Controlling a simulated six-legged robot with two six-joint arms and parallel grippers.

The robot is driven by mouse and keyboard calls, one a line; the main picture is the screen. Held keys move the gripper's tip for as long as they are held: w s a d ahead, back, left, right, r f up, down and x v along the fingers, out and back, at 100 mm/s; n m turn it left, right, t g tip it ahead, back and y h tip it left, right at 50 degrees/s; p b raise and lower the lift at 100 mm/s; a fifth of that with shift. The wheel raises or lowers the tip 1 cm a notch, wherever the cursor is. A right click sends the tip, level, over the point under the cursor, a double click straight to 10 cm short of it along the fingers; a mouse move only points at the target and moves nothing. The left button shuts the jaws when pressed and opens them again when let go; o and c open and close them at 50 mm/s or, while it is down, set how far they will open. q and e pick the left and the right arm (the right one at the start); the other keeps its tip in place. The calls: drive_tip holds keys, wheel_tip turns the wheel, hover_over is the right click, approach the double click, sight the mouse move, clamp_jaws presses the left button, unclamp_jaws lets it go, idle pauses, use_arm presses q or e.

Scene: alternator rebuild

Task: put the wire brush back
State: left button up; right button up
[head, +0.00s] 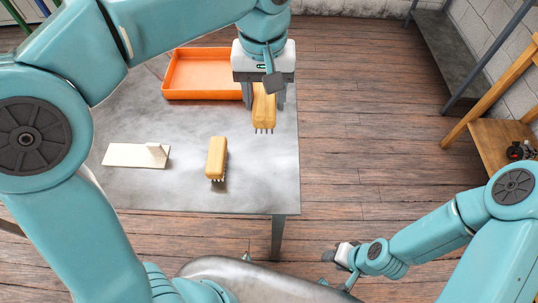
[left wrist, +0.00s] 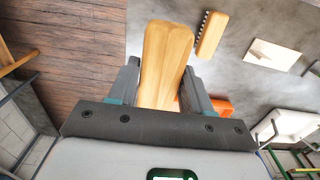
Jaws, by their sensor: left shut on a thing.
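My left gripper (head: 264,92) is shut on a wire brush (head: 264,112) with a wooden body and dark bristles pointing down. It holds the brush over the right part of the grey table, and I cannot tell the height exactly. The held brush fills the middle of the left wrist view (left wrist: 165,60), between the two fingers (left wrist: 160,90). A second, similar brush (head: 216,157) lies on the table, apart from the gripper; it also shows in the left wrist view (left wrist: 212,34). My right gripper (head: 343,256) is low, beyond the table's front edge, too small to read.
An orange tray (head: 200,93) sits at the back of the grey table (head: 190,195), just left of the gripper. A wooden stand (head: 490,140) is at the far right. The table's front right is clear.

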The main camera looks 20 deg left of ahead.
use_arm(q)
drive_tip(key=f, duration=1.3)
drive_tip(key=f+b, duration=0.1)
drive_tip(key=f, duration=0.5)
drive_tip(key=shift+s+a+f, duration=0.1)
drive_tip(key=shift+s+f, duration=0.25)
drive_tip(key=shift+f+b, duration=0.2)
drive_tip(key=shift+b, duration=0.15)
drive_tip(key=o, duration=0.9)
drive_tip(key=shift+r, duration=0.1)
